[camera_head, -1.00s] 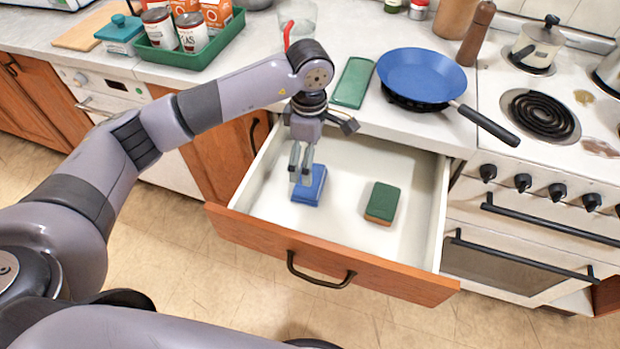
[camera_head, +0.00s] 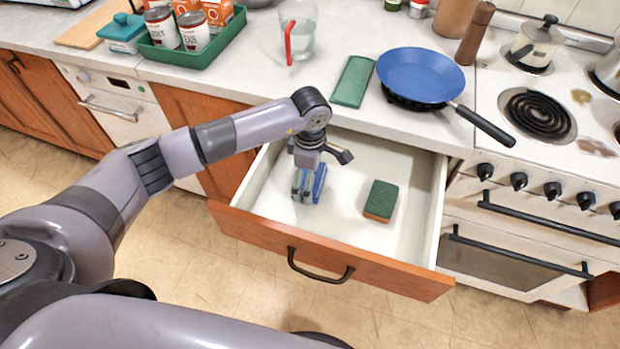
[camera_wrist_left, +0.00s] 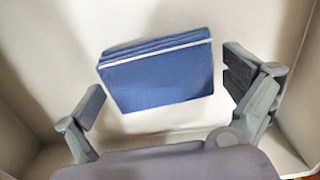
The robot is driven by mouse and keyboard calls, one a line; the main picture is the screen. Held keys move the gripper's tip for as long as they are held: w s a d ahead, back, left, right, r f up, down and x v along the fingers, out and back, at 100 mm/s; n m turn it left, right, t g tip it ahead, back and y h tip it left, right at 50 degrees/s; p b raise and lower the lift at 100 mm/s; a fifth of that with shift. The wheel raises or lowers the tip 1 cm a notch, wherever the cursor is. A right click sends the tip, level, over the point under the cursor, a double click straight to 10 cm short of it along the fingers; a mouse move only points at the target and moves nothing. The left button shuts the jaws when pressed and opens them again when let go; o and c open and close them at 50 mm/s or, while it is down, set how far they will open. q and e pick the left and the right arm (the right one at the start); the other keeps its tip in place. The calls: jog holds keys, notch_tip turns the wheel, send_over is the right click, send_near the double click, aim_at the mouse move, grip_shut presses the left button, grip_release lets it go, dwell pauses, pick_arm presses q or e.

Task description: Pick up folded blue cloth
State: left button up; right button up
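The folded blue cloth (camera_head: 317,186) lies in the open drawer (camera_head: 345,222), towards its left side. In the left wrist view the folded blue cloth (camera_wrist_left: 157,75) shows its stacked layers along the far edge. My left gripper (camera_head: 308,190) reaches down into the drawer at the cloth. In the left wrist view the left gripper (camera_wrist_left: 165,92) is open, with one finger on each side of the cloth and a visible gap to each. Its fingers hide part of the cloth in the head view. My right gripper is not in view.
A green and brown sponge (camera_head: 381,200) lies in the drawer to the right of the cloth. The drawer walls surround the gripper.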

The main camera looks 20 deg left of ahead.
pick_arm(q)
jog(key=c, duration=0.7)
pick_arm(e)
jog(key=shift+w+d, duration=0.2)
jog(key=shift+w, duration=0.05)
pick_arm(q)
jog(key=shift+c, duration=0.2)
jog(key=shift+r, duration=0.1)
notch_tip(320, 180, up, 20)
jog(key=b, duration=0.2)
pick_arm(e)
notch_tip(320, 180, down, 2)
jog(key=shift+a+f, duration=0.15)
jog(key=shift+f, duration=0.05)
pick_arm(q)
jog(key=o, duration=0.5)
jog(key=c, duration=0.5)
